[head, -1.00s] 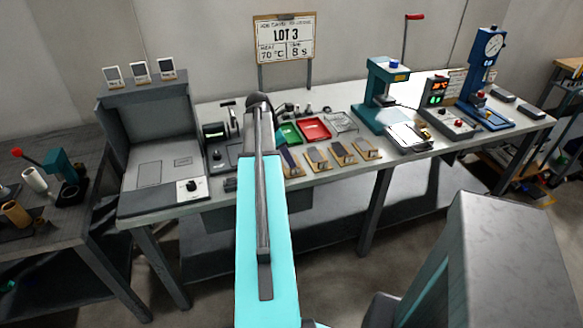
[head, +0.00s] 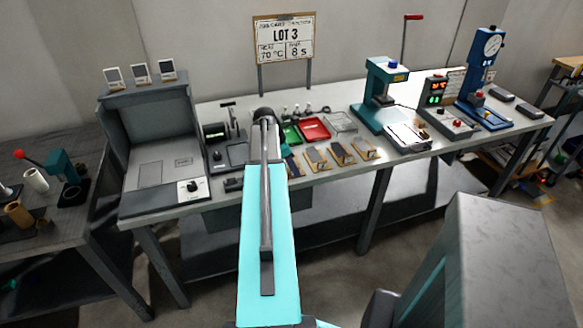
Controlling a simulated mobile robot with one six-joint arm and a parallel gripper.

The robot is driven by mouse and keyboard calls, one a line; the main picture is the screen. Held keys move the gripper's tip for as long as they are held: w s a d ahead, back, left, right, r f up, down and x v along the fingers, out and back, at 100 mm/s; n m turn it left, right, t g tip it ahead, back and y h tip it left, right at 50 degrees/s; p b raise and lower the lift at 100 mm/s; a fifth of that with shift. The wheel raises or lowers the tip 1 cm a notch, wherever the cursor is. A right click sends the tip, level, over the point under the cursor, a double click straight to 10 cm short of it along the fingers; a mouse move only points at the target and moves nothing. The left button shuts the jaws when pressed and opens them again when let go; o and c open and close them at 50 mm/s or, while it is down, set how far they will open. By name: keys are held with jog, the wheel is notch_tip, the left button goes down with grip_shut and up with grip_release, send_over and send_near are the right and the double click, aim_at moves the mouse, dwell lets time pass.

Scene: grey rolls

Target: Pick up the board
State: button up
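Several small tan pieces with dark or grey tops lie in a row along the front edge of the long bench (head: 330,176). They include one partly behind my arm (head: 292,163) and others farther right (head: 316,158), (head: 341,153), (head: 364,149). I cannot tell which of these, if any, is the board. My turquoise arm reaches up the middle of the head view, its dark rounded end in front of the bench. My gripper's fingers do not show, hidden beyond the arm. I see nothing held.
A green tray (head: 291,134) and a red tray (head: 314,129) lie behind the row. A grey box-like station (head: 160,173) stands left, a teal press (head: 372,112) and blue press (head: 480,85) right. A LOT 3 sign (head: 286,38) stands behind. A dark side table (head: 60,220) is far left.

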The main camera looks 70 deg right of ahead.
grip_shut()
jog(key=shift+r, duration=0.1)
dwell(0.4)
notch_tip(320, 180, up, 10)
jog(key=b, duration=0.2)
dwell(0.6)
dwell(0.4)
